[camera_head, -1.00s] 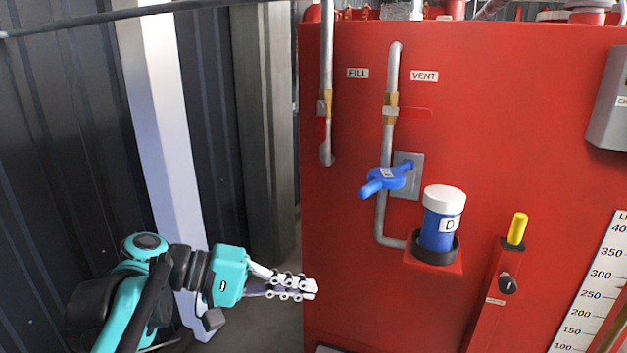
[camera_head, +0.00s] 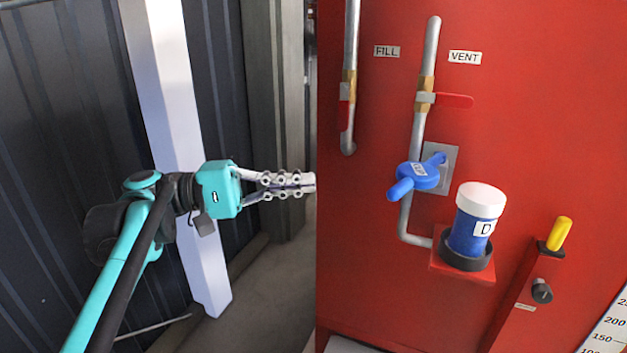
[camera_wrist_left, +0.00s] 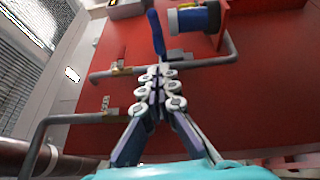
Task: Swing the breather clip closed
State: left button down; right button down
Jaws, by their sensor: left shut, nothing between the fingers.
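The blue clip (camera_head: 415,178) is mounted on a grey plate (camera_head: 449,160) on the red tank, with its arm sticking out toward the lower left. Beside it, a blue breather canister (camera_head: 468,226) with a white cap and a "D" label stands upright in a black ring. The clip is not around the canister. My left gripper (camera_head: 308,184) is shut and empty, left of the clip at about its height and apart from it. In the left wrist view the gripper's fingertips (camera_wrist_left: 157,74) point toward the blue clip (camera_wrist_left: 155,32), and the canister (camera_wrist_left: 196,18) lies beyond. My right gripper is out of view.
The vent pipe (camera_head: 417,130) with a red lever (camera_head: 455,101) runs behind the clip. The fill pipe (camera_head: 350,90) hangs left of it. A yellow handle (camera_head: 559,234) stands at lower right. A pale post (camera_head: 175,130) stands behind my left arm.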

pick_arm(q)
jog(key=s+d+r+p, duration=0.1)
jog(key=s+d+p, duration=0.1)
jog(key=d, duration=0.9)
jog(key=shift+s+p, duration=0.3)
jog(key=shift+p, duration=0.1)
jog(key=shift+w, duration=0.1)
